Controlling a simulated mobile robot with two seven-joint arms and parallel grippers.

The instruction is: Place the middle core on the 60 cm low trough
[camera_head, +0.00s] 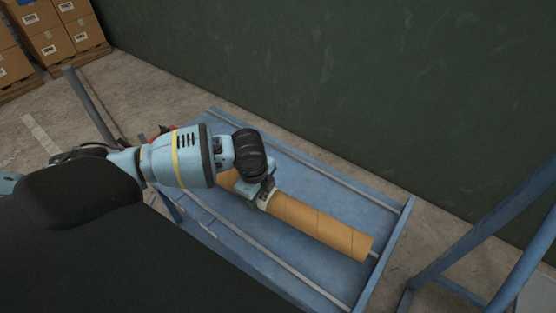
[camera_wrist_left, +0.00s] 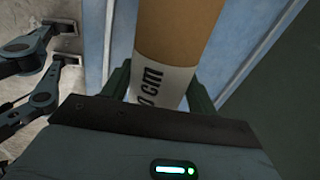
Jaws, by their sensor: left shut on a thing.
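A brown cardboard core (camera_head: 318,227) lies lengthwise along the blue trough (camera_head: 350,203) in the head view. My left gripper (camera_head: 264,198) is shut on the core near its middle, with the arm coming in from the left. In the left wrist view the core (camera_wrist_left: 180,32) runs up between the dark fingers, and a white label on it reads partly "0 cm". The gripper body hides the rest of the label. The core is over the trough floor; I cannot tell whether it touches it. My right gripper is not clearly seen.
A blue metal frame (camera_head: 478,247) stands at the right. A dark green wall (camera_head: 330,70) runs behind the trough. Cardboard boxes (camera_head: 50,40) are stacked at the far left. Two dark jointed parts (camera_wrist_left: 38,75) show at the left of the wrist view; I cannot tell what they belong to.

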